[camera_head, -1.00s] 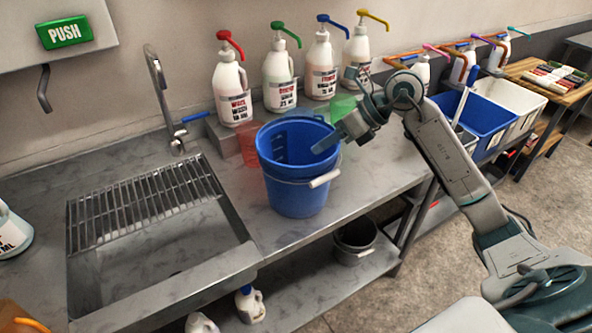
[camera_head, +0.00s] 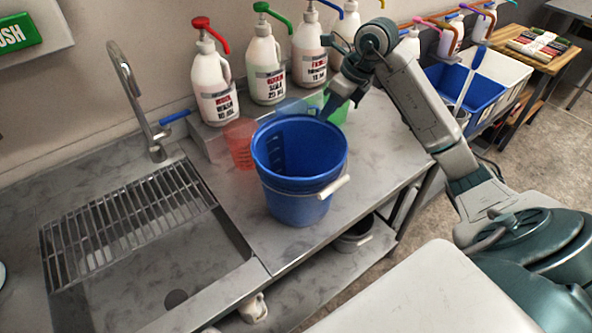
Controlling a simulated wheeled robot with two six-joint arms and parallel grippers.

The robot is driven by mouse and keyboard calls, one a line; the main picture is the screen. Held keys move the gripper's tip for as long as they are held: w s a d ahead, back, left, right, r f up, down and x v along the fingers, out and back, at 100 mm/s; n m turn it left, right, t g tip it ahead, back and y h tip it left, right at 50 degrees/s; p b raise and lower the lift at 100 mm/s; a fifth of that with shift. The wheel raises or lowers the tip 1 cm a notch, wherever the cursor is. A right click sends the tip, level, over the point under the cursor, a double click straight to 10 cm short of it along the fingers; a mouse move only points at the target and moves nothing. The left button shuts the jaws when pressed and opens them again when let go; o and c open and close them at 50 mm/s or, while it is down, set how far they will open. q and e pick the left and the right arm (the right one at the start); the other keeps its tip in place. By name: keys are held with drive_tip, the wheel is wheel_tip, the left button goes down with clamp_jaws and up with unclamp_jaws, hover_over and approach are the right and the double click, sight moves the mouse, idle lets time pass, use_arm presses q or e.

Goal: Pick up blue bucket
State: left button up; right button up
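The blue bucket (camera_head: 295,205) stands upright on the metal counter, right of the sink. Its white handle grip (camera_head: 333,187) hangs at the front right of the rim. The bucket is open at the top, and its inner wall has dark markings. My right gripper (camera_head: 331,106) is just beyond the bucket's back right rim, pointing down and left. It looks apart from the rim. Its fingers overlap in this view, so I cannot tell their opening. My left gripper is out of view.
A red cup (camera_head: 240,144), a blue cup (camera_head: 291,106) and a green cup (camera_head: 335,113) stand close behind the bucket. Pump bottles (camera_head: 265,66) line the wall. The sink (camera_head: 165,262) is at left. A grey bucket (camera_head: 356,237) sits on the lower shelf.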

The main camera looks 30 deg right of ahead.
sight(316, 134)
drive_tip(key=shift+x, duration=0.8)
drive_tip(key=shift+a+f+p, duration=0.2)
drive_tip(key=shift+f+p, duration=0.05)
drive_tip(key=shift+p, duration=0.1)
drive_tip(key=p+x, duration=0.1)
drive_tip(key=x, duration=0.1)
drive_tip(key=p+x, duration=0.2)
drive_tip(key=shift+w+a+r, duration=0.15)
drive_tip(key=shift+w, duration=0.1)
drive_tip(key=shift+w+a+f, duration=0.1)
drive_tip(key=shift+f, duration=0.5)
drive_tip(key=shift+w, duration=0.1)
drive_tip(key=c, duration=0.6)
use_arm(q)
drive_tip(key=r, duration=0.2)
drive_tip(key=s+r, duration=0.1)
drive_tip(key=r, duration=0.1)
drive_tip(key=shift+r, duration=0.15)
use_arm(e)
clamp_jaws()
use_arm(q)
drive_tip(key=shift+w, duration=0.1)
